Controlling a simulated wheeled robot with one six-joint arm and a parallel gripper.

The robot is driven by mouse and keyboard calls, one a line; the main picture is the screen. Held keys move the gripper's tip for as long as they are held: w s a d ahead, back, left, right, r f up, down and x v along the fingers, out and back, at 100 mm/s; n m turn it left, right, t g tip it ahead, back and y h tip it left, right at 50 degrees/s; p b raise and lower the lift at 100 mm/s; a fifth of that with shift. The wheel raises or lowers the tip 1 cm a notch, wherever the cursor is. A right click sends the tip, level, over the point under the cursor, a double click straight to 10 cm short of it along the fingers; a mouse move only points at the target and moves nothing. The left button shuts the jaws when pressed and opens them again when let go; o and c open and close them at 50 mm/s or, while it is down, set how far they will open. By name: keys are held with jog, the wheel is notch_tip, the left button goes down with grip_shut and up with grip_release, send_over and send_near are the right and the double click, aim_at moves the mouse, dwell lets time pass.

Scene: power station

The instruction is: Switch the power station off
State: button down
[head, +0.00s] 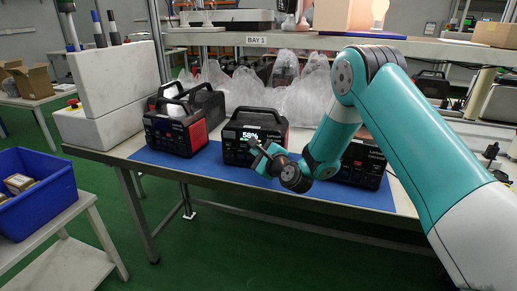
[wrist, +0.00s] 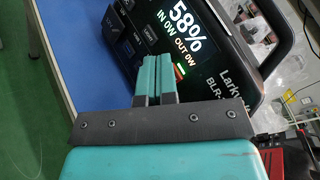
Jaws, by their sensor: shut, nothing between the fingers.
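The power station (head: 272,132) is a black box with a carry handle, standing in the middle of the blue mat. Its screen is lit and reads 58%. In the wrist view the power station (wrist: 229,78) fills the upper middle, tilted in the picture; its screen (wrist: 187,32) reads 58%, IN 0W, OUT 0W. Small dark buttons (wrist: 150,36) lie beside the screen. My gripper (head: 255,148) is in front of the panel. In the wrist view my gripper (wrist: 154,62) is shut and empty, its tips over the panel below the buttons; I cannot tell whether they touch.
Another black and red power station (head: 175,133) stands left on the blue mat (head: 204,156). A third (head: 362,165) is partly hidden behind my arm. Clear plastic bags (head: 300,97) lie behind. A blue crate (head: 38,208) stands at the lower left.

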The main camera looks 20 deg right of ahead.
dwell(0.3)
jog(key=shift+s+a, duration=0.35)
jog(key=shift+s, duration=0.3)
jog(key=s+a+b, duration=0.2)
jog(key=s+a, duration=0.1)
jog(key=s, duration=0.2)
dwell(0.4)
jog(key=shift+s+a, duration=0.1)
